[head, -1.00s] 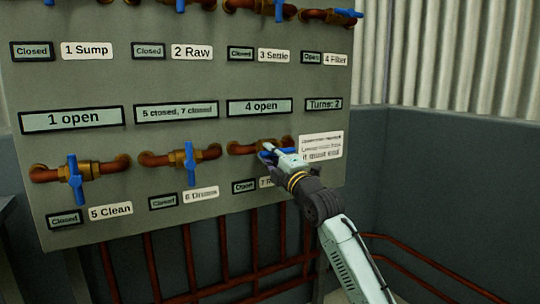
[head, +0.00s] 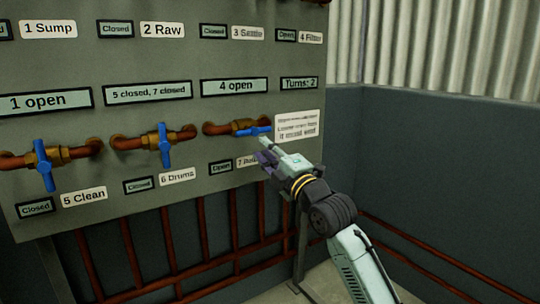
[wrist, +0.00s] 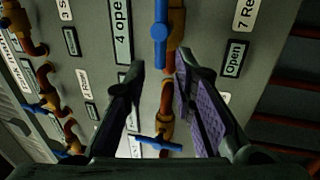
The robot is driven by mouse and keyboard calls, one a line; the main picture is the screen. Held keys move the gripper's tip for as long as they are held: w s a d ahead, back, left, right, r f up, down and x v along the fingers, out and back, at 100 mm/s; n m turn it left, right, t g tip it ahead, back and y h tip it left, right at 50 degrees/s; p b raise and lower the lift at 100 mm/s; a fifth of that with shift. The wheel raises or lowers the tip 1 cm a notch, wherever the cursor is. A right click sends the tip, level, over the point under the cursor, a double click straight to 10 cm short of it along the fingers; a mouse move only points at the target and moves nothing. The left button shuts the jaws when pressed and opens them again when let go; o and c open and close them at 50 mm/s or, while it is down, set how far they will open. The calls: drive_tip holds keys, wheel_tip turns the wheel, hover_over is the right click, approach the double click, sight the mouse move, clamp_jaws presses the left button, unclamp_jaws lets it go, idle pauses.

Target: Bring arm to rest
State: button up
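My gripper (head: 262,154) is just in front of and below the valve 7 blue handle (head: 258,130). In the wrist view its two fingers (wrist: 162,72) are spread with nothing between them. The valve 7 handle lies level, along its pipe; in the wrist view the handle (wrist: 160,33) shows beyond the fingertips, clear of them. The small sign (head: 221,167) under valve 7 reads "Open". The label beside it is partly hidden by my gripper. My arm reaches up from the lower right.
The grey panel (head: 120,65) carries the valve 5 handle (head: 44,165) and valve 6 handle (head: 164,145), both upright, with "Closed" signs. The "Turns: 2" sign (head: 299,83) is at the right. Red pipes (head: 130,245) run below. Space right of the panel, before the dark wall (head: 430,170), looks clear.

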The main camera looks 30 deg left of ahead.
drive_tip(key=shift+v, duration=0.95)
